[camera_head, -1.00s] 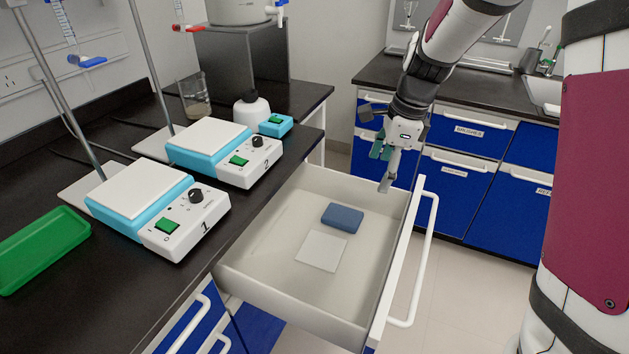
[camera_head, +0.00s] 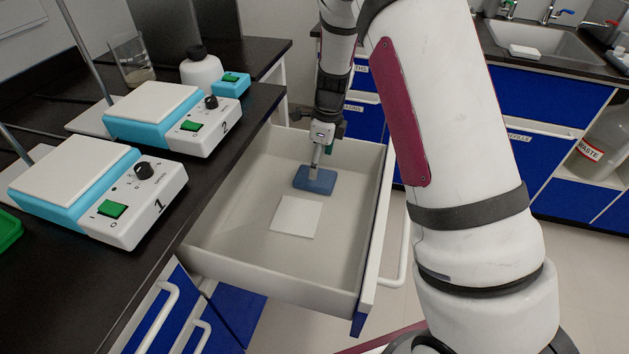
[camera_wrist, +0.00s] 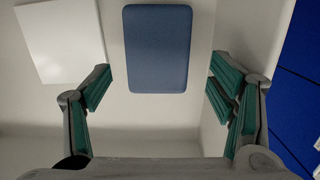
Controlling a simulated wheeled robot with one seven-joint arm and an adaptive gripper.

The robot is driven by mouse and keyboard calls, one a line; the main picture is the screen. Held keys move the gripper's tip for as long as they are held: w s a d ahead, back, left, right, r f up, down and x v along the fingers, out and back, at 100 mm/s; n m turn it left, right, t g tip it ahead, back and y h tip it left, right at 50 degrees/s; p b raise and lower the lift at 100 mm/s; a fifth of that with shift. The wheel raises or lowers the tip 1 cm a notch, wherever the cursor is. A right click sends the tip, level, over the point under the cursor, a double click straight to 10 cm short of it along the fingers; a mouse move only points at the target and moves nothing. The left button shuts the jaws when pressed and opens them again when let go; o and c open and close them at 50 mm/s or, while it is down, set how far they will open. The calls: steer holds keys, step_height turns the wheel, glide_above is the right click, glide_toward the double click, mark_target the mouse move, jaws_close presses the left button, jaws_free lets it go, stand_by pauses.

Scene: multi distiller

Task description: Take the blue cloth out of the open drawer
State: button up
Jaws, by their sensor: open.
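The blue cloth (camera_head: 315,180) is a flat, folded, rounded rectangle on the bottom of the open white drawer (camera_head: 230,253), toward its far end. My gripper (camera_head: 315,176) points down over the cloth in the head view and hides part of it. In the wrist view my gripper (camera_wrist: 160,90) is open and empty, with its green finger pads well apart. The cloth (camera_wrist: 157,48) appears between and beyond the fingers, and neither finger is seen touching it. The exact height above the cloth is hard to tell.
A white square sheet (camera_head: 297,217) lies in the drawer, nearer than the cloth. The drawer's front panel and handle (camera_head: 397,240) are at its right. Hotplates 1 (camera_head: 95,190) and 2 (camera_head: 170,118) stand on the dark counter at left.

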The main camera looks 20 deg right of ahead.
steer(key=shift+a+f+b, duration=0.2)
steer(key=shift+f+b, duration=0.25)
steer(key=shift+f, duration=0.95)
steer(key=shift+a+f+b, duration=0.2)
steer(key=shift+f+b, duration=0.2)
steer(key=shift+f, duration=0.95)
steer(key=shift+c, duration=0.3)
steer(key=shift+r, duration=0.1)
steer(key=c, duration=0.7)
